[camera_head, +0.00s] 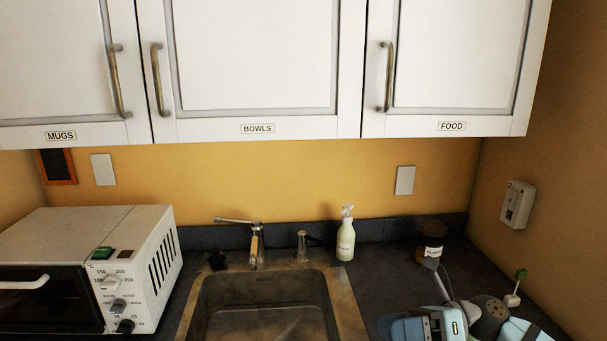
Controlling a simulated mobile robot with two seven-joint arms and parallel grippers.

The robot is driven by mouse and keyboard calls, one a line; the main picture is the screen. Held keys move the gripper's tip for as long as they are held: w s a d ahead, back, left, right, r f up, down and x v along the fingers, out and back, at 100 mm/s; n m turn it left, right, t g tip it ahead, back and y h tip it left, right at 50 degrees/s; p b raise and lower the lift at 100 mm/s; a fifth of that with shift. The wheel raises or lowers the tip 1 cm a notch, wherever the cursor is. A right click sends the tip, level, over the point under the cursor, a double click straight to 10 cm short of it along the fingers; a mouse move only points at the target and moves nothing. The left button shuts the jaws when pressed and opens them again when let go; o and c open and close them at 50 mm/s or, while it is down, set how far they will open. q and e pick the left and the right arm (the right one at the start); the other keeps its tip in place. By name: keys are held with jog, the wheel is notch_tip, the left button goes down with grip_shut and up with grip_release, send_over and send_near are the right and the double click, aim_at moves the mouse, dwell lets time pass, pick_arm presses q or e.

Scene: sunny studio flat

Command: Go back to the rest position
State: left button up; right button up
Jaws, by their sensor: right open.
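My right gripper (436,312) is at the bottom right, over the dark counter right of the sink. It is open, and no object shows between its fingers. Part of my pale blue right arm shows beside it, cut off by the lower edge. My left gripper and left arm are not in view.
A white oven (140,265) stands at left. A sink (355,318) with a tap (256,248) is in the middle. A soap bottle (346,240) and a dark labelled jar (431,254) stand behind. Closed wall cabinets (258,60) hang above. A wall socket (516,204) is at right.

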jog(key=s+d+f+n+t+h+p, duration=0.15)
jog(key=f+n+t+h, duration=0.4)
jog(key=n, duration=0.65)
jog(key=s+d+f+n+t+h+p, duration=0.1)
jog(key=s+f+n+t+h, duration=0.2)
jog(key=f+n+t, duration=0.6)
jog(key=s+d+f+n+t+h+p, duration=0.1)
jog(key=s+f+n+t+h, duration=0.25)
jog(key=n, duration=1.05)
jog(key=s+f+m+g+h, duration=0.3)
jog(key=s+f+m+g, duration=0.3)
jog(key=s+f, duration=0.3)
notch_tip(320, 180, down, 3)
jog(key=shift+s+d+r+m+p, duration=0.15)
jog(key=shift+s+d+m+p, duration=0.15)
jog(key=shift+d, duration=0.15)
